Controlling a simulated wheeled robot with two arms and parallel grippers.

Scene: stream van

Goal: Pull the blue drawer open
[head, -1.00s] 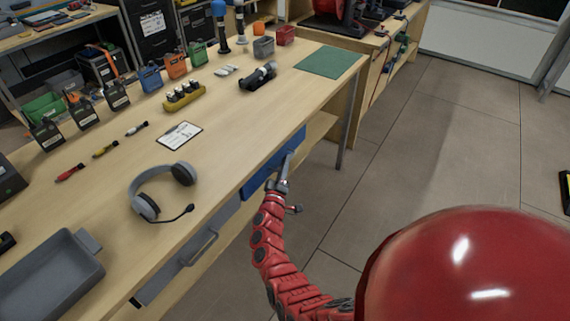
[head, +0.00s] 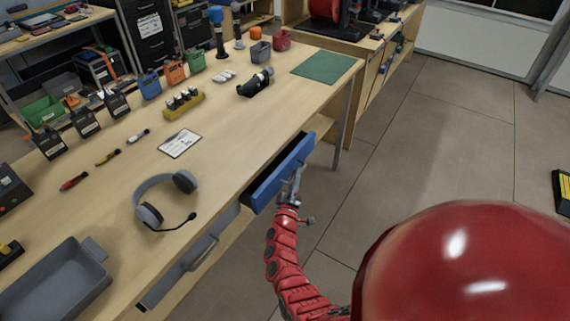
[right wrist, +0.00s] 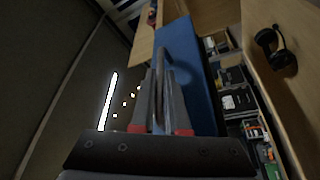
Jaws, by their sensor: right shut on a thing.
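The blue drawer (head: 277,178) under the front edge of the workbench stands partly open, with its dark inside showing as a narrow gap behind the front. My right gripper (head: 294,186) is at the drawer's front and shut on its handle. In the right wrist view the gripper's fingers (right wrist: 161,105) close around the grey bar handle (right wrist: 165,62), with the blue drawer front (right wrist: 190,75) behind it. My left gripper is not in view.
A grey drawer (head: 195,250) with a bar handle is shut to the left of the blue one. A headset (head: 163,199), a grey tray (head: 55,282) and a white card (head: 180,144) lie on the workbench (head: 225,140).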

